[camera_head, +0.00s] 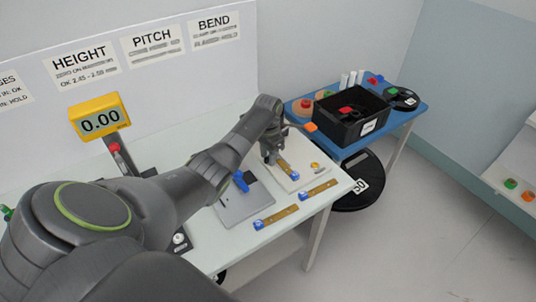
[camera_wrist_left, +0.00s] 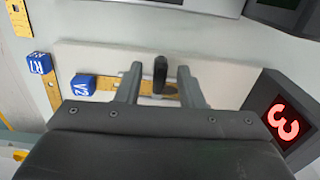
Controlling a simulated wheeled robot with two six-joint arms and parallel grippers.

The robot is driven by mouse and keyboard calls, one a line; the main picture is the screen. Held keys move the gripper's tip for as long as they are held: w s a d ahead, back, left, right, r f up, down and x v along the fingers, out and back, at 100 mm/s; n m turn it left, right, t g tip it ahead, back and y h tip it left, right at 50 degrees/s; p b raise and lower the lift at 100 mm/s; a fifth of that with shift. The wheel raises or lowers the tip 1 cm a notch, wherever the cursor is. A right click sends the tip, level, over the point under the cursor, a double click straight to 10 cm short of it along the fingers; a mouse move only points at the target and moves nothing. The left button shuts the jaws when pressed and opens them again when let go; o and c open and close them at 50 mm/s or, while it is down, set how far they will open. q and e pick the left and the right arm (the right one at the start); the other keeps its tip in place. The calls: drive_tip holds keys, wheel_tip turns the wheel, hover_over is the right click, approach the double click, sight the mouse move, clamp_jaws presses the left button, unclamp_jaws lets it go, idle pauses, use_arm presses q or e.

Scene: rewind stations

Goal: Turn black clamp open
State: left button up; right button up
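The black clamp (camera_wrist_left: 160,72) stands upright on a pale board (camera_wrist_left: 225,82) in the left wrist view, with a brass-coloured strip marked by a blue V2 block (camera_wrist_left: 84,84) lying along the board beside it. My left gripper (camera_wrist_left: 158,84) is open, one finger on each side of the clamp. A gap shows between the clamp and each finger. In the head view my left gripper (camera_head: 268,157) points down at the board (camera_head: 312,173) and hides the clamp. My right gripper is not in view.
More brass strips with blue ends (camera_head: 276,217) lie at the table's front edge. A grey plate (camera_head: 245,205) lies left of the board. A black bin (camera_head: 340,127) stands on a blue table (camera_head: 408,116). A red 3 display (camera_wrist_left: 283,118) is close right of the gripper.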

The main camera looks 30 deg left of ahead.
use_arm(q)
clamp_jaws()
